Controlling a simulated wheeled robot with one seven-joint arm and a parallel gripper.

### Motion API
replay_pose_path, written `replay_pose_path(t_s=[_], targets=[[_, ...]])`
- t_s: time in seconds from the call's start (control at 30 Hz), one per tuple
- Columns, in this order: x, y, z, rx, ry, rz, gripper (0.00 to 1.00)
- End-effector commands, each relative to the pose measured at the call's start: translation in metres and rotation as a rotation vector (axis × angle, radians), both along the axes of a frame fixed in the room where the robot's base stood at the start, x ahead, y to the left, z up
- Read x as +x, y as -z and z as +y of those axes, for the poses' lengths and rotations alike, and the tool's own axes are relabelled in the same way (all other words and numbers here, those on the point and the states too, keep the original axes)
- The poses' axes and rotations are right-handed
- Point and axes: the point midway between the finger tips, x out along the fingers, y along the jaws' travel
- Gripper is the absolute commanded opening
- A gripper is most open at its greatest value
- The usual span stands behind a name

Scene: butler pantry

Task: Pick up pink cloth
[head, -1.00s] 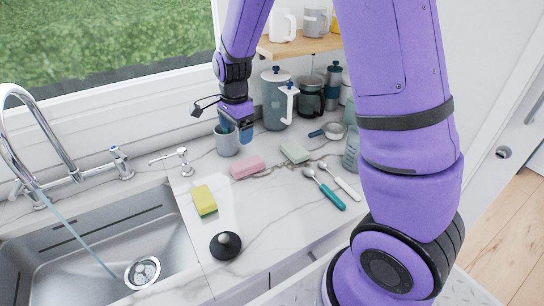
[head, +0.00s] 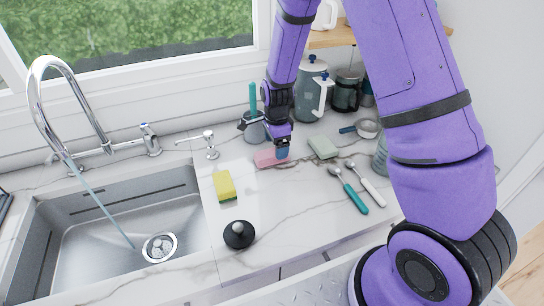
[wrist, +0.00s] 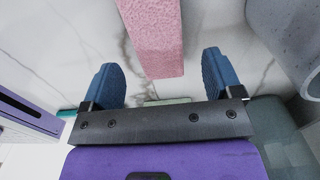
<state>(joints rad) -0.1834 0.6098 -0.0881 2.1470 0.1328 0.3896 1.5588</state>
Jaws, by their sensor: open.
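The pink cloth (head: 266,159) is a block-shaped pink piece lying flat on the marble counter, right of the sink. In the wrist view the pink cloth (wrist: 153,36) runs from the top edge down toward the space between my fingers. My gripper (head: 282,152) is directly above and at the right end of the cloth, partly hiding it. In the wrist view my gripper (wrist: 160,80) is open, with a blue fingertip on either side and nothing between them. I cannot tell the exact height of the fingertips over the counter.
A grey cup (head: 254,130) holding a teal-handled tool stands close behind my gripper. A yellow sponge (head: 224,185) lies left, a green sponge (head: 322,147) right. Teal and white spoons (head: 350,190) lie at right. A black stopper (head: 239,234) and the sink (head: 100,215) are nearer.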

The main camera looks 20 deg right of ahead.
Motion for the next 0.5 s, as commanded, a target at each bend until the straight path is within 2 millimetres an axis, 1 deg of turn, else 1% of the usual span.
replay_pose_path(t_s=[0.03,0.2,0.33,0.5], targets=[[-0.001,0.009,0.0,-0.001,0.0,0.004,0.85],[0.0,0.03,0.001,0.0,0.001,0.002,0.85],[0.0,0.037,0.001,0.0,0.0,0.001,0.85],[0.0,0.038,0.001,0.0,0.0,0.0,0.85]])
